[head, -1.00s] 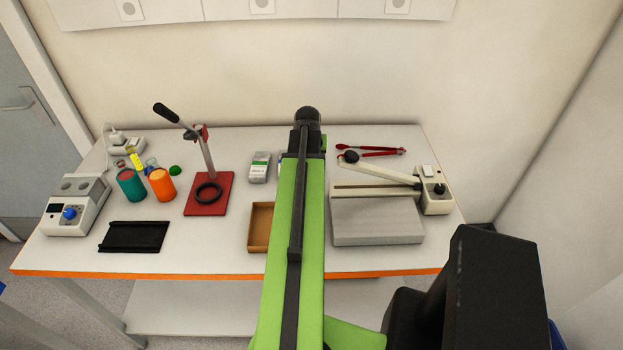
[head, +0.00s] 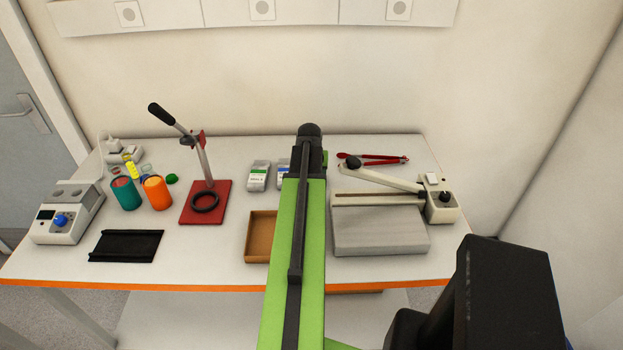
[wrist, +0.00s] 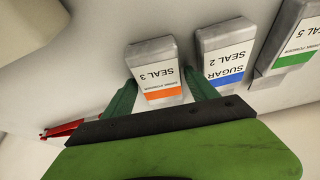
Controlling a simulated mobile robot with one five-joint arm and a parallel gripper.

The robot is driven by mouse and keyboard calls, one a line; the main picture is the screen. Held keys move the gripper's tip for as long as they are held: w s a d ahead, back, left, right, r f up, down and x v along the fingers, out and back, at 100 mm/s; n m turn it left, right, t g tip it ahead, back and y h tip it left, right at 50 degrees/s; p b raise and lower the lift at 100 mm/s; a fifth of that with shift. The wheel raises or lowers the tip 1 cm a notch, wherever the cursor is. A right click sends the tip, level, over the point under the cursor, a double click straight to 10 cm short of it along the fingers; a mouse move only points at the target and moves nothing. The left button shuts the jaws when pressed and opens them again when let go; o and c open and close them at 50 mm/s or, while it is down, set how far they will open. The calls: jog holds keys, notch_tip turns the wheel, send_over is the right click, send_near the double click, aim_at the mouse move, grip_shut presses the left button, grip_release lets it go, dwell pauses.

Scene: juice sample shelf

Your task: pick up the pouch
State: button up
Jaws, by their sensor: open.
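Three grey pouches show in the wrist view, their lettering upside down. The orange-labelled SEAL 3 pouch (wrist: 155,66) is at the middle, the blue-labelled SUGAR SEAL 2 pouch (wrist: 224,58) is right of it, and a green-labelled SEAL 5 pouch (wrist: 290,45) is at the right edge. My gripper (wrist: 160,80) is open, its green fingers on either side of the orange-labelled pouch; contact cannot be told. In the head view the green-labelled pouch (head: 259,176) and part of the blue-labelled pouch (head: 282,177) stand left of my arm, which hides the orange-labelled one.
An open brown box (head: 261,224) is in front of the pouches. A sealer with a grey plate (head: 380,236) and red tongs (head: 372,160) are to the right. A red press stand (head: 207,212) stands left. Bare bench top lies between stand and box.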

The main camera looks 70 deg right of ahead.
jog(key=shift+f, duration=0.2)
jog(key=c, duration=1.2)
jog(key=shift+r, duration=0.1)
